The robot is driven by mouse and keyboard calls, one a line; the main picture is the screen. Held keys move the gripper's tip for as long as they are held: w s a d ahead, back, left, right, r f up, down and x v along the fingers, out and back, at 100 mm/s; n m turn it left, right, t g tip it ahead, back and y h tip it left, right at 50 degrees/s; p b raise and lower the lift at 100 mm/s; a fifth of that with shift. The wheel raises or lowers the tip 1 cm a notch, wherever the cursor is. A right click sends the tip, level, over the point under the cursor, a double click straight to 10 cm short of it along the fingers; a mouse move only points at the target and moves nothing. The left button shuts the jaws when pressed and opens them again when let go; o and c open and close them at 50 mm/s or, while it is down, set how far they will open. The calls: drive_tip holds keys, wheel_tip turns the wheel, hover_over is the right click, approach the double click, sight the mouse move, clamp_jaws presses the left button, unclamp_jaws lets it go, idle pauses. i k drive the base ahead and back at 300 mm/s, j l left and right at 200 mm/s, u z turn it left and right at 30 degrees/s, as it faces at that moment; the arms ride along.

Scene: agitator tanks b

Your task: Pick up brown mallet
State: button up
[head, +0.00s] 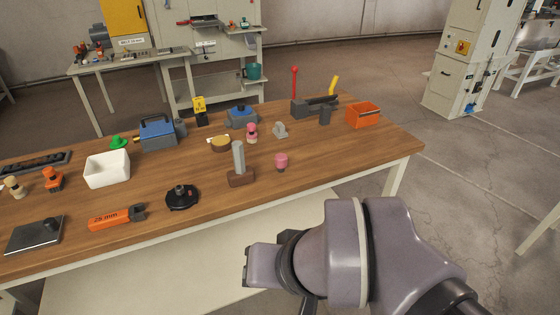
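The brown mallet (240,179) stands on the wooden table (330,172) near its front edge, in the middle of the head view. Its brown block-shaped head rests on the tabletop and its grey handle points straight up. My gripper (248,266) is at the lower middle of the view, in front of the table's edge. It is apart from the mallet, which appears above it in the picture. The fingers are small and mostly hidden by my arm, so their opening cannot be made out.
A pink knob-like piece (281,162) stands right of the mallet. A black disc-shaped part (181,197) and an orange tool (110,219) lie to its left. An orange bin (363,115) sits at the right end.

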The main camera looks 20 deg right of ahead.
sight(243, 174)
drive_tip(key=i+j+z, duration=0.2)
drive_tip(key=z, duration=0.25)
drive_tip(key=i+j+z, duration=0.1)
drive_tip(key=j+z, duration=0.35)
drive_tip(key=i+j+z, duration=0.1)
drive_tip(key=j+z, duration=0.65)
drive_tip(key=z, duration=0.15)
drive_tip(key=j+z, duration=0.45)
